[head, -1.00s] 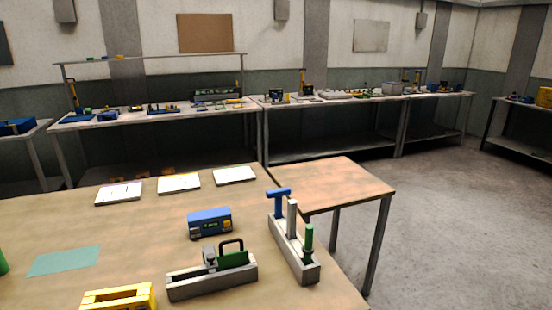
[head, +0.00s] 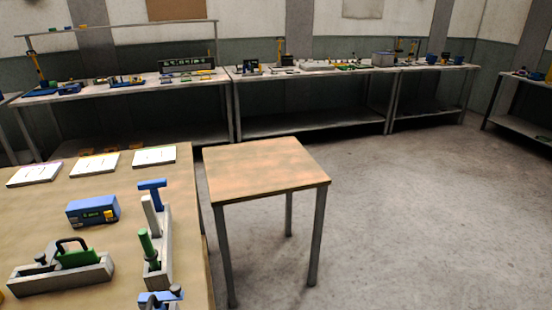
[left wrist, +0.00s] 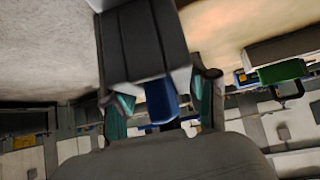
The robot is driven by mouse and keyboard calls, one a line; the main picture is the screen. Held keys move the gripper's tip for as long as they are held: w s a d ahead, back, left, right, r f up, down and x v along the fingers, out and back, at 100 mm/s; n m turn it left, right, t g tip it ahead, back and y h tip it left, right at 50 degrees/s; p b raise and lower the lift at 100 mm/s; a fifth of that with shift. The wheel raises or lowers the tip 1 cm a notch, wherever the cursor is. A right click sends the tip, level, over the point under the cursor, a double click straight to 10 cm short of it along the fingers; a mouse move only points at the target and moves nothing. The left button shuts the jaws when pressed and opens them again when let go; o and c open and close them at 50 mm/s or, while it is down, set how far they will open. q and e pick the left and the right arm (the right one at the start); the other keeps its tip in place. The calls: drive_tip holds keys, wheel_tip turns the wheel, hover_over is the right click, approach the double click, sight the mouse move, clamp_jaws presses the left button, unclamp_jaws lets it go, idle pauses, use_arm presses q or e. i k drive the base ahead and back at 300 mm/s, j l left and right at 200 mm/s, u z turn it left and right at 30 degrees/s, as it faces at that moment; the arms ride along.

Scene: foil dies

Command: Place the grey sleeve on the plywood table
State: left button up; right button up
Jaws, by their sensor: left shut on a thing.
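In the left wrist view, my left gripper (left wrist: 164,98) is shut on a grey box-like piece, which looks like the grey sleeve (left wrist: 145,42). A blue part (left wrist: 161,101) shows between the teal finger pads, at the sleeve's near end. The sleeve reaches away from the fingers, and its far end is cut off by the frame. The small plywood table (head: 265,168) stands right of the workbench in the head view, its top bare. A blue and dark piece (head: 162,298) shows at the bottom edge there; I cannot tell what it is. My right gripper is not in view.
The workbench (head: 125,250) holds a long rack (head: 160,265) with blue, pale and green pieces, a grey tray (head: 62,275), a blue device (head: 92,211) and several white pads. Loaded benches (head: 310,70) line the back wall. The floor (head: 420,210) right of the small table is clear.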

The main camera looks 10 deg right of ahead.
sight(258, 161)
drive_tip(key=i+l, duration=0.2)
drive_tip(key=l, duration=0.15)
drive_tip(key=i+l+u, duration=0.1)
drive_tip(key=l, duration=0.2)
drive_tip(key=i+l, duration=0.25)
drive_tip(key=i+l+u, duration=0.1)
drive_tip(key=l, duration=0.35)
drive_tip(key=i+l, duration=0.2)
drive_tip(key=l, duration=0.15)
drive_tip(key=i+j, duration=0.2)
drive_tip(key=i, duration=0.55)
drive_tip(key=i+j+u, duration=0.15)
drive_tip(key=i, duration=0.6)
